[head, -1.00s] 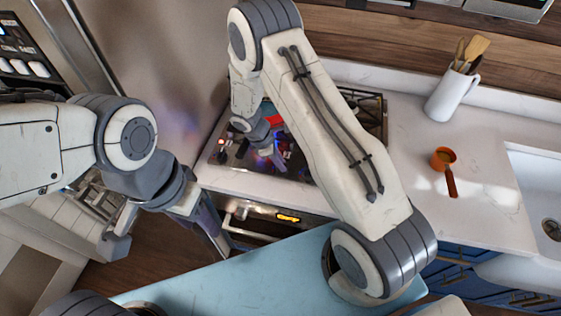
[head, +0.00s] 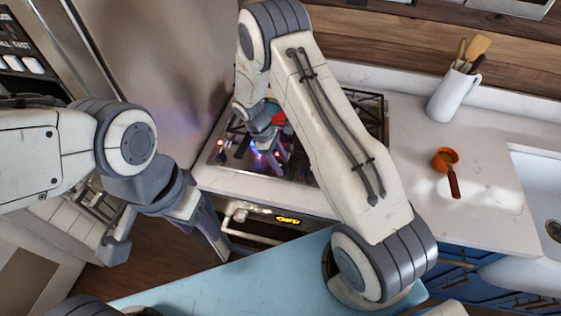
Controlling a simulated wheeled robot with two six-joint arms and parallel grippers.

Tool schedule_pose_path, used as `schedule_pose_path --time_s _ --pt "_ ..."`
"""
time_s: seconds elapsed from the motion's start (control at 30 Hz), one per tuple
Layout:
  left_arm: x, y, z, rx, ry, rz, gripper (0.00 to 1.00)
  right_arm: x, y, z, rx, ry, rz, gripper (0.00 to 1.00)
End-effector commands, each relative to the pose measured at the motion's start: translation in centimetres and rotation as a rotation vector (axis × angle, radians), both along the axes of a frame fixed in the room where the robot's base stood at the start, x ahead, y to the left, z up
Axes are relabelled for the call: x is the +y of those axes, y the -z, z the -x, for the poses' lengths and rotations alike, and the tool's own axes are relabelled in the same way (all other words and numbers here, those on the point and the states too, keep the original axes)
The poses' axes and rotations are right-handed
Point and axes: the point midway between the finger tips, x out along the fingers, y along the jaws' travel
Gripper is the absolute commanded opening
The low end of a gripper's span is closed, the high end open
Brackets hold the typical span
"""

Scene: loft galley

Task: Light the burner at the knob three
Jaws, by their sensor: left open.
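The cooktop (head: 311,174) is set in the counter at the middle, with dark grates at its right. Small red lights show near its front edge, one at the left (head: 220,143) and one beside my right gripper. My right gripper (head: 277,160) points down over the front part of the cooktop, with a blue-purple glow beside it. I cannot tell whether it touches a knob or which knob is number three. A red thing (head: 278,118) on the cooktop is mostly hidden by my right arm. My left gripper (head: 170,250) is open and empty, left of the oven front.
The oven front (head: 262,222) has a handle and a lit orange display. A sink (head: 540,185) is at the far right. A steel fridge side (head: 165,75) bounds the left.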

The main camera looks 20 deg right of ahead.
Motion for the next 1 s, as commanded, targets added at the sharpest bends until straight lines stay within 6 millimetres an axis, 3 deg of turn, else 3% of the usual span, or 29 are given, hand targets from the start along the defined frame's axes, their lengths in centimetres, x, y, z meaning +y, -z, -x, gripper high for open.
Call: schedule_pose_path --time_s 0.23,0.7,1.0 --pt "0.0 0.8 0.0 0.0 -0.001 0.0 0.5 0.5 -1.2 -0.5 -0.005 -0.001 0.0 0.5" --pt "0.0 3.4 0.0 0.001 -0.006 0.0 0.5 2.9 -8.8 -2.4 -0.003 -0.001 0.0 0.5" --pt "0.0 3.5 0.0 0.001 -0.006 0.0 0.5 3.1 -9.7 -2.5 0.0 -0.001 0.0 0.5"
